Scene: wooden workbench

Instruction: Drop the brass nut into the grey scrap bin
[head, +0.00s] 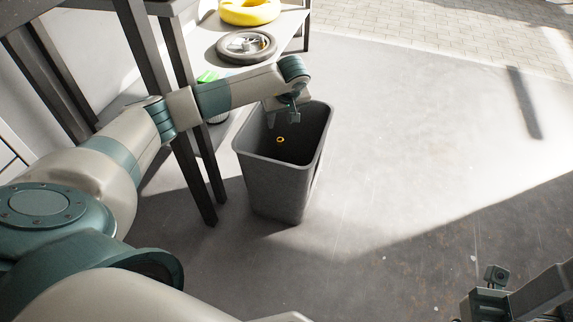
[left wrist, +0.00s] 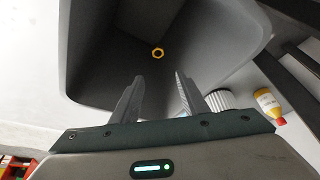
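The brass nut (head: 280,139) shows as a small gold ring inside the outline of the grey scrap bin (head: 272,180), just below my left gripper (head: 284,119). In the left wrist view the nut (left wrist: 158,53) is beyond the fingertips, against the dark interior of the bin (left wrist: 95,85). The left gripper (left wrist: 159,76) is open, with its two fingers apart and nothing between them. I cannot tell whether the nut is in mid-air or resting. My right gripper (head: 484,303) is at the lower right edge, partly cut off, and its fingers do not show clearly.
The bin stands on the concrete floor beside dark bench legs (head: 196,165). A shelf behind holds a wheel (head: 246,46), a yellow ring (head: 249,11) and a green item (head: 207,76). A yellow bottle (left wrist: 267,101) is near the bin. The floor to the right is clear.

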